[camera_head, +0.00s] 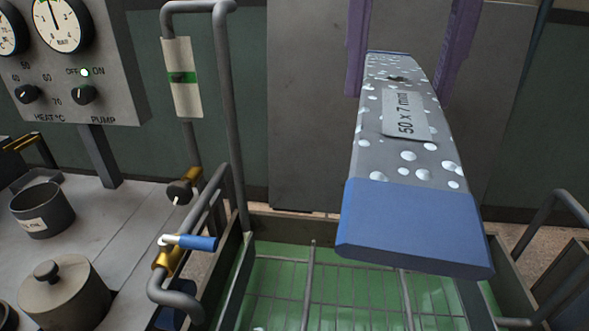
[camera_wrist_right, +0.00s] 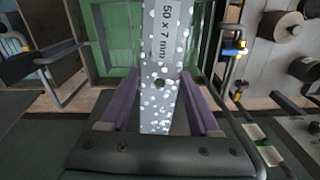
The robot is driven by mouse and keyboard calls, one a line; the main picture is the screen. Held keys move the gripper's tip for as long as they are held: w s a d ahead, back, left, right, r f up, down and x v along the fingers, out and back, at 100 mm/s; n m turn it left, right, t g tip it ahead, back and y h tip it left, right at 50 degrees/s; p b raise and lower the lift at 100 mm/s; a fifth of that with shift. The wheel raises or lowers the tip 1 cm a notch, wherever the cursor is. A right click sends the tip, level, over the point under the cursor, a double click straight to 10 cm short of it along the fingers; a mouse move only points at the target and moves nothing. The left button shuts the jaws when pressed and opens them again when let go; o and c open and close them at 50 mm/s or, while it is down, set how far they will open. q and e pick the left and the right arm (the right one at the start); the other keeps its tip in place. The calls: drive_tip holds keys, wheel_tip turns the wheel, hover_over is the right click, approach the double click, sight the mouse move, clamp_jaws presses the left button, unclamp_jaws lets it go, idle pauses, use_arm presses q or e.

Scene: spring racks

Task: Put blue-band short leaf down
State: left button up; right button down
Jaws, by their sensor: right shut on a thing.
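The blue-band short leaf (camera_head: 412,155) is a flat grey bar with a blue end, white drops on its face and a label reading "50 x 7 mm". My right gripper (camera_head: 402,60) has its two purple fingers on either side of the leaf's far end and is shut on it. In the right wrist view the leaf (camera_wrist_right: 160,95) runs up between the purple fingers of the gripper (camera_wrist_right: 158,90). The blue end points towards the head camera, above a green-floored tank. My left gripper is in neither view.
The tank (camera_head: 275,275) has green liquid or floor with a wire grid and a dark rim. Pipes with a blue-handled valve (camera_head: 190,241) stand at its left. A gauge panel (camera_head: 75,65), a dark pot (camera_head: 42,210) and a lidded pot (camera_head: 65,295) are further left.

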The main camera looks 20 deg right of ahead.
wheel_tip(320, 180, down, 10)
drive_tip(key=w+d+m+b, duration=0.1)
drive_tip(key=m+b, duration=0.5)
drive_tip(key=b, duration=0.2)
drive_tip(key=m+b, duration=0.6)
drive_tip(key=m, duration=0.4)
hover_over(350, 329)
wheel_tip(350, 329, down, 6)
drive_tip(key=shift+m, duration=0.3)
wheel_tip(350, 329, down, 20)
drive_tip(key=shift+f+b, duration=0.1)
drive_tip(key=shift+b, duration=0.3)
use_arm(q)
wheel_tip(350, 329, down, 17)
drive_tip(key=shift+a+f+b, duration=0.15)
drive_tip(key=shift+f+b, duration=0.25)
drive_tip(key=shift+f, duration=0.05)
use_arm(e)
drive_tip(key=shift+f, duration=0.35)
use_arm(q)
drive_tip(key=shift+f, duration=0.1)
use_arm(e)
drive_tip(key=shift+f, duration=0.1)
